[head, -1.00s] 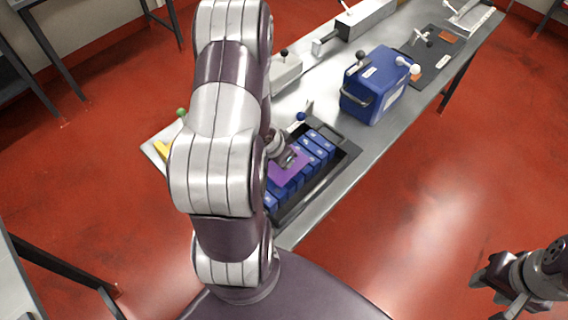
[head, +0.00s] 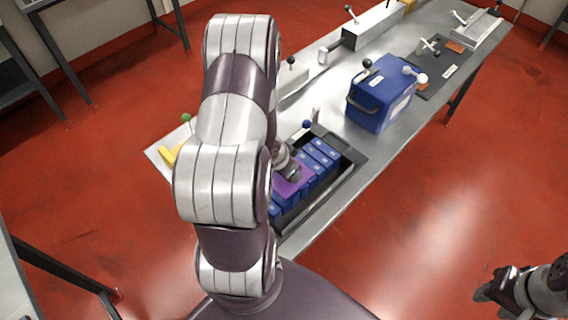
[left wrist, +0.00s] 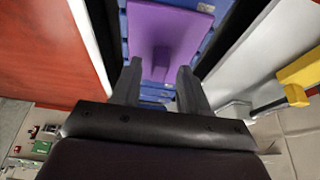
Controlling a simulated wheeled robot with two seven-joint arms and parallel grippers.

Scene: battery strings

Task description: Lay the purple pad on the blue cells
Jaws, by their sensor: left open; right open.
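The purple pad (head: 293,183) lies on the blue cells (head: 318,159), which stand in a row in a dark tray (head: 338,182) on the bench. The pad also shows in the left wrist view (left wrist: 184,30), flat over the cells, with a raised purple grip on it. My left gripper (left wrist: 158,80) is open, its two fingertips apart on either side of the pad's grip. In the head view my left arm hides part of the pad and tray. My right gripper (head: 489,290) is open and empty over the floor at the lower right.
A blue box (head: 383,95) with a handle stands on the bench (head: 318,229) beyond the tray. A yellow piece (head: 170,155) lies left of my left arm. A dark mat (head: 440,65) and grey fixtures stand farther back.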

